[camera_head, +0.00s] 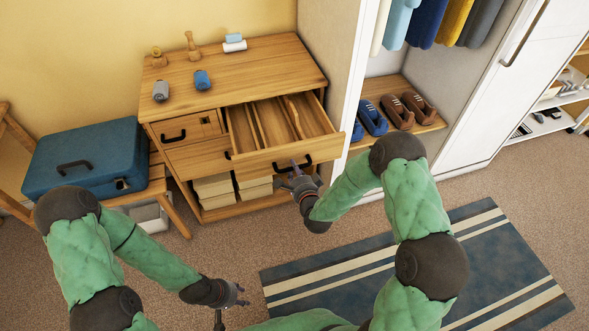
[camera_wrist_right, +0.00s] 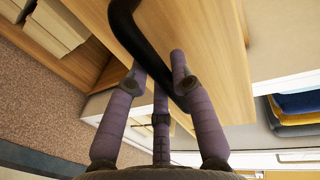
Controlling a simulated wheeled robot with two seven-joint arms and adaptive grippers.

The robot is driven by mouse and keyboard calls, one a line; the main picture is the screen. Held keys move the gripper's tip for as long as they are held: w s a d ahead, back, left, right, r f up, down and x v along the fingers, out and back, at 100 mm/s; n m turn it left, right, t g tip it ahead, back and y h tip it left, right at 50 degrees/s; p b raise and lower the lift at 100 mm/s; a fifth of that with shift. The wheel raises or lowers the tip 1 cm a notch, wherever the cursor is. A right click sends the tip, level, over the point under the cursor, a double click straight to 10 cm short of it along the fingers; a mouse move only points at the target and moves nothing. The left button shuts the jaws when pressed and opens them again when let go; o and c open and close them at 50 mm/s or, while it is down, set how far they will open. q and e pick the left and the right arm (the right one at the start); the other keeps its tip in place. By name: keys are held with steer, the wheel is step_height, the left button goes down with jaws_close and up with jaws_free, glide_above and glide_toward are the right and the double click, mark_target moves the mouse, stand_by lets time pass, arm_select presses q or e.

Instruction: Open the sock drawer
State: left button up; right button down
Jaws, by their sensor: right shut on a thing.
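The sock drawer (camera_head: 290,151) is the wide wooden drawer at the upper right of the dresser (camera_head: 222,75). It stands pulled well out, and its divided inside looks empty. Its black bar handle (camera_head: 281,168) is on the front; the handle also shows large in the right wrist view (camera_wrist_right: 132,32). My right gripper (camera_head: 297,177) is at the drawer front with its fingers (camera_wrist_right: 164,88) shut on the handle. My left gripper (camera_head: 236,294) is low over the floor, away from the dresser; whether its fingers are open is unclear.
Rolled socks (camera_head: 202,80) and small wooden figures (camera_head: 192,45) are on the dresser top. A blue suitcase (camera_head: 87,157) lies on a wooden bench at left. Right of the drawer is an open wardrobe with shoes (camera_head: 397,111). A striped rug (camera_head: 420,262) covers the floor in front.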

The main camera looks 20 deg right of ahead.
steer(key=shift+s+d, duration=0.1)
steer(key=shift+s, duration=2.75)
steer(key=c, duration=1)
jaws_free()
steer(key=shift+c, duration=0.2)
steer(key=s+r, duration=0.2)
steer(key=s, duration=0.9)
steer(key=shift+s+d+r, duration=0.15)
steer(key=shift+s+d, duration=0.05)
steer(key=shift+s, duration=0.15)
